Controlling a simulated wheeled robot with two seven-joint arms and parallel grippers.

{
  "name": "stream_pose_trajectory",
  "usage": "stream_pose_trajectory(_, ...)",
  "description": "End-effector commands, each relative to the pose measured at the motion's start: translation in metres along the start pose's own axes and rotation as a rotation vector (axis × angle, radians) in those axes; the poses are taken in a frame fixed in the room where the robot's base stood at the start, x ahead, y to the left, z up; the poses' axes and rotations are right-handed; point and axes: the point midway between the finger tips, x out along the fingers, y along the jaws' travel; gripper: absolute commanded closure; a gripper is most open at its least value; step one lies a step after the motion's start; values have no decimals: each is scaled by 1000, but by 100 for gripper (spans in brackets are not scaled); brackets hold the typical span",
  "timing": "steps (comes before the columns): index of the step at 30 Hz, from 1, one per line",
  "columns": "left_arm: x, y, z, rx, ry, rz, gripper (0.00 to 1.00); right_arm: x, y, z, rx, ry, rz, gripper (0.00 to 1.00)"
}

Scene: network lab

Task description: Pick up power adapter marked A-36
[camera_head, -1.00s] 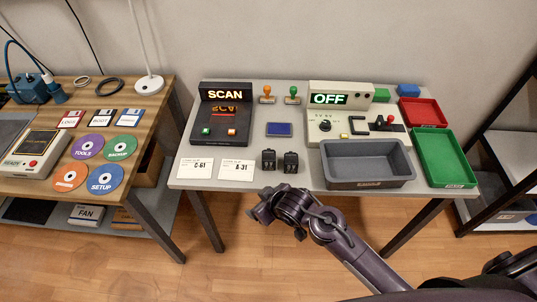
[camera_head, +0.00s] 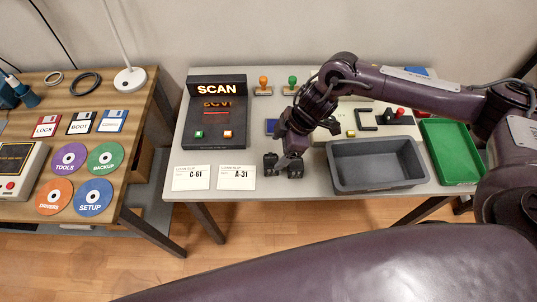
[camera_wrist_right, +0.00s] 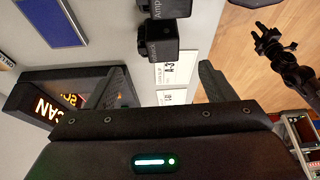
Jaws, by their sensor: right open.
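Two small black power adapters (camera_head: 270,165) stand side by side at the table's front edge, right of the label cards, partly covered by my right gripper in the head view. In the right wrist view one adapter (camera_wrist_right: 158,46) lies just ahead of the gap between the fingers, and the other (camera_wrist_right: 168,8) is cut off at the top edge. Their small print is not readable as A-36. My right gripper (camera_head: 291,143) is open and empty above them; its two fingers show in the wrist view (camera_wrist_right: 163,78). A dark gripper, apparently my left (camera_wrist_right: 268,42), shows over the floor; its jaws are unclear.
White cards C-61 (camera_head: 191,178) and A-31 (camera_head: 236,177) lie left of the adapters. A black SCAN device (camera_head: 215,132) stands behind them. A grey bin (camera_head: 376,185) is close on the right, with a green tray (camera_head: 450,150) beyond. Stamps (camera_head: 263,88) stand behind.

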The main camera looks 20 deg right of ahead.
Motion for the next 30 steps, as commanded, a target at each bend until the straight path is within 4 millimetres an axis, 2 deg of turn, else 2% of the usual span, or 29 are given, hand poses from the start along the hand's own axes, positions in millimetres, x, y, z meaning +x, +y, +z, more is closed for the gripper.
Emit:
stream_pose_trajectory(7,-5,3,18,2,-27,4,64,24,0,2,3,-6,-6,24)
stream_pose_trajectory(13,-15,3,17,3,-26,4,64,51,2,6,3,-6,-4,24)
stream_pose_trajectory(18,-16,3,10,3,-17,4,64,72,2,6,2,-4,-4,24)
stream_pose_trajectory(26,-15,2,4,3,-8,3,64,75,2,7,2,-4,-2,24)
stream_pose_trajectory(30,-15,2,4,3,-8,3,64,75,2,7,2,-4,-2,41)
